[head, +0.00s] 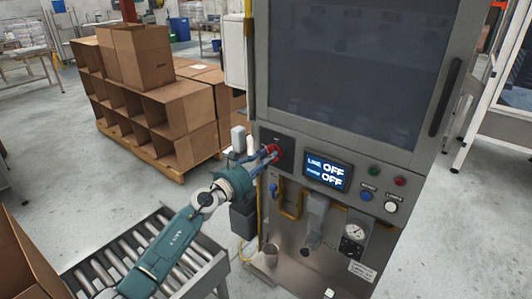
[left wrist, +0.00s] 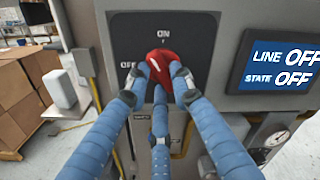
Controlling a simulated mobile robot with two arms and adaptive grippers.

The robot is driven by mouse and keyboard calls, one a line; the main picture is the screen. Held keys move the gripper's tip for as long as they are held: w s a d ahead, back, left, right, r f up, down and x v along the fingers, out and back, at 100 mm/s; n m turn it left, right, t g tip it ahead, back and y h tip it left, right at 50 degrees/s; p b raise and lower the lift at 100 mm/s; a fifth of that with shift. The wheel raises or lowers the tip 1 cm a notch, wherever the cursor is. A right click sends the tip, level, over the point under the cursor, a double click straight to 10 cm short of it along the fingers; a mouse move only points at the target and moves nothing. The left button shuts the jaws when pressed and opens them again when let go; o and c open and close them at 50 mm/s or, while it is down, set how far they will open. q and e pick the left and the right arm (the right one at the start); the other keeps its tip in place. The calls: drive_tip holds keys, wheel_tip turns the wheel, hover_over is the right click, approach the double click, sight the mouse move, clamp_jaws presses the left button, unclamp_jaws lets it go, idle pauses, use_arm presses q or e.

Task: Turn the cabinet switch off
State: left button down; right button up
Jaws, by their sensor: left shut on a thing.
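The cabinet switch is a red rotary knob (left wrist: 161,60) on a black plate (left wrist: 190,35); the knob also shows in the head view (head: 275,150), partly covered. The plate has ON above the knob and OFF at its left. My left gripper (left wrist: 159,72) has its blue fingers shut on the knob, one on each side; it shows in the head view too (head: 270,155). The fingers hide part of the knob, and I cannot tell its exact pointing. The cabinet display (head: 327,171) reads LINE OFF and STATE OFF. My right gripper is not in view.
Right of the knob are a green and a red lamp, a blue and a white button (head: 391,207), and a gauge (head: 354,231). A yellow handle (head: 291,200) juts out below. Cardboard boxes (head: 180,110) stand at left, and a roller conveyor (head: 135,250) lies under my left arm.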

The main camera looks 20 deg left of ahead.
use_arm(q)
drive_tip(key=n+p, duration=0.2)
drive_tip(key=n, duration=0.3)
drive_tip(key=n+p, duration=0.3)
drive_tip(key=n, duration=0.3)
drive_tip(key=shift+s+d+f, duration=0.1)
drive_tip(key=shift+s+d, duration=0.05)
drive_tip(key=shift+d, duration=0.05)
drive_tip(key=shift+n, duration=0.4)
drive_tip(key=c, duration=1.5)
unclamp_jaws()
drive_tip(key=v, duration=1.2)
